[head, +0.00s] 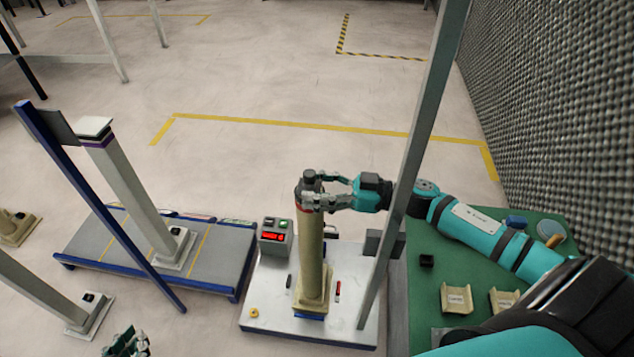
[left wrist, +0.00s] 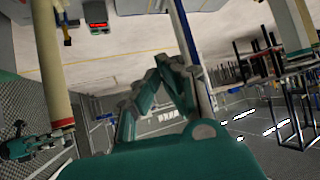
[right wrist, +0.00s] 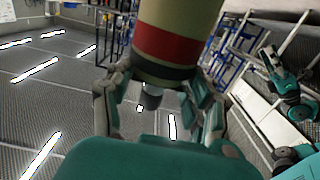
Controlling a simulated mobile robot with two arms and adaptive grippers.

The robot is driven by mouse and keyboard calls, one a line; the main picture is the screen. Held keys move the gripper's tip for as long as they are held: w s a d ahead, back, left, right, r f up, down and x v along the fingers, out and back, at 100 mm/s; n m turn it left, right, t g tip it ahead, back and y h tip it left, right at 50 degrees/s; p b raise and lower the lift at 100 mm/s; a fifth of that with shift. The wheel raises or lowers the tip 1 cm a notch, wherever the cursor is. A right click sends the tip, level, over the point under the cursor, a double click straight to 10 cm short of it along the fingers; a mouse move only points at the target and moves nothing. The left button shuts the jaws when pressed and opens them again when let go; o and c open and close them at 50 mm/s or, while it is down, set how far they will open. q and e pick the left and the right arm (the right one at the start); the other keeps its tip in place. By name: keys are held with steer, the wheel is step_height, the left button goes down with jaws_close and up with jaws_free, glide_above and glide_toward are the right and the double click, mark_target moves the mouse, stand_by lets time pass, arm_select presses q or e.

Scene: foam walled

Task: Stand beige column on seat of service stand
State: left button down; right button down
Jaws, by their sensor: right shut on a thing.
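The beige column (head: 311,258) is upright on the service stand (head: 262,315), a pale metal platform, with its square foot over a blue seat (head: 309,315). My right gripper (head: 325,190) is shut on the column's top, near its red and dark bands. In the right wrist view the column (right wrist: 178,30) stands between the fingers (right wrist: 158,95). Whether the foot fully rests on the seat is hard to tell. My left gripper (head: 127,343) is at the bottom edge of the head view, away from the column. In the left wrist view its fingers (left wrist: 160,85) look apart, with nothing visible between them.
A control box (head: 275,238) with a red display sits on the stand's back left. A grey post (head: 415,150) rises at its right. A green table (head: 440,265) holds small beige blocks. A white column (head: 135,190) stands on the blue-edged platform (head: 225,262) at left.

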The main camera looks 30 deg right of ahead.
steer(key=shift+f, duration=0.45)
arm_select(q)
steer(key=shift+w+d+r+t+h, duration=0.15)
steer(key=shift+w+d+r+t, duration=0.05)
steer(key=shift+w+r+t, duration=0.3)
steer(key=shift+w+d+r+t+h, duration=0.2)
steer(key=shift+w+r+t, duration=0.15)
steer(key=shift+r, duration=0.2)
arm_select(e)
steer(key=c, duration=0.9)
jaws_free()
steer(key=shift+f, duration=0.35)
steer(key=shift+c, duration=0.2)
steer(key=o, duration=0.5)
steer(key=shift+c, duration=0.2)
steer(key=shift+r, duration=0.2)
arm_select(q)
steer(key=s+a+f+g+y+p, duration=0.2)
steer(key=s+a+f+g, duration=0.1)
steer(key=s+f+g, duration=0.4)
steer(key=shift+s+a, duration=0.4)
steer(key=shift+s, duration=1.25)
arm_select(e)
steer(key=v, duration=1.2)
